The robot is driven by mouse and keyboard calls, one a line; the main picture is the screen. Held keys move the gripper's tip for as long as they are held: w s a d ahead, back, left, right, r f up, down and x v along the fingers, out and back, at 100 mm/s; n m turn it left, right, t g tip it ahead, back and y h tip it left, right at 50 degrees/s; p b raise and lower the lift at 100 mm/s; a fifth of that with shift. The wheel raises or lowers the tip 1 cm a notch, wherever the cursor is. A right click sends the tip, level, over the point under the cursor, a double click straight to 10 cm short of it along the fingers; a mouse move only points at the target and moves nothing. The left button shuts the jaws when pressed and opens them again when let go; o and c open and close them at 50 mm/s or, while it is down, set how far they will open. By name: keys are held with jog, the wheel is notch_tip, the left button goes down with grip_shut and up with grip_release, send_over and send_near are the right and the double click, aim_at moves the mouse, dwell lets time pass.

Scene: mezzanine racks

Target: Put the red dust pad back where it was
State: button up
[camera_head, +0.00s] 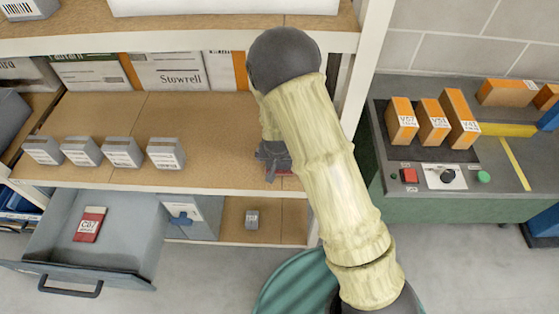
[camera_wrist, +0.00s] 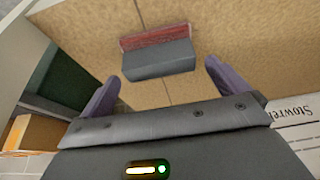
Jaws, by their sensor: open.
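My gripper (camera_head: 274,158) is at the right end of the middle shelf board, largely hidden behind my arm. In the wrist view my gripper (camera_wrist: 161,74) is open, its two fingers apart. A block with a dark grey face and a red face (camera_wrist: 157,50) lies on the tan board beyond and between the fingertips, not gripped. A little of its red (camera_head: 285,173) shows under my gripper in the head view. A flat red item labelled C87 (camera_head: 89,225) lies in the open grey drawer (camera_head: 120,255). I cannot tell from looks alone which is the dust pad.
Several grey labelled boxes (camera_head: 121,153) stand in a row left on the board. A small grey block (camera_head: 252,219) sits on the lower shelf. A bench (camera_head: 455,173) with orange boxes (camera_head: 432,121) is at right. The board's middle is clear.

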jog(key=v, duration=0.7)
jog(key=shift+r, duration=0.2)
